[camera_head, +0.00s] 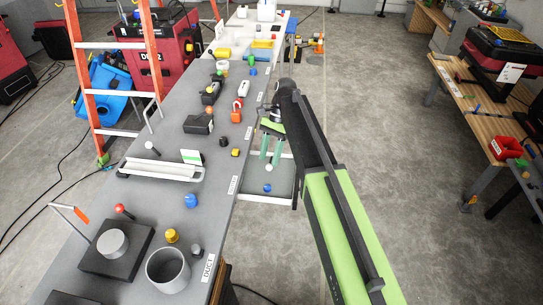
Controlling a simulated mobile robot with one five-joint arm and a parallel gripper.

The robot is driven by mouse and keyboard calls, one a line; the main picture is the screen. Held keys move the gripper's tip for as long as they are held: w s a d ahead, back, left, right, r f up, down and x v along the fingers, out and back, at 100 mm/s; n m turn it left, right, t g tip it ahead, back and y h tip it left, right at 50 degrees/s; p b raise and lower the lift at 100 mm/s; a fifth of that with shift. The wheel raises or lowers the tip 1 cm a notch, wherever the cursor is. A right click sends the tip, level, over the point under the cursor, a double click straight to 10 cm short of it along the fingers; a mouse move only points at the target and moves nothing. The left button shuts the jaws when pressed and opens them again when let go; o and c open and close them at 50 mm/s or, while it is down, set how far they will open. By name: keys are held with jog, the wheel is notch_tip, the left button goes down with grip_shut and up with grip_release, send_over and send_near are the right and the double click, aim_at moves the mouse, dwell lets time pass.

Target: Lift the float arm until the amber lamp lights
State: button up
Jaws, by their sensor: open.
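My gripper (269,160) points down with its two green fingers apart, over the open tray (280,199) at the bench's right side. It appears empty. A small white ball (268,168) shows just below the fingertips; I cannot tell its distance from them. A blue ball-shaped piece (267,188) is in the tray. On the grey bench, a rod with a red ball end (120,208) stands by a black block with a grey cylinder (112,243). A rod with a white ball end (149,145) stands by a white trough. I cannot tell which is the float arm. A yellow knob-like piece (171,236) may be the amber lamp; no glow is clear.
The grey bench (140,190) carries a grey cup (168,270), a white trough (160,171), a blue knob (190,200) and black blocks. An orange ladder (88,80) stands at its left. A wooden table (480,110) is at right. The floor between is clear.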

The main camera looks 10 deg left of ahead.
jog(key=p+v, duration=1.5)
jog(key=v, duration=0.2)
jog(key=shift+w, duration=0.15)
jog(key=shift+r, duration=0.15)
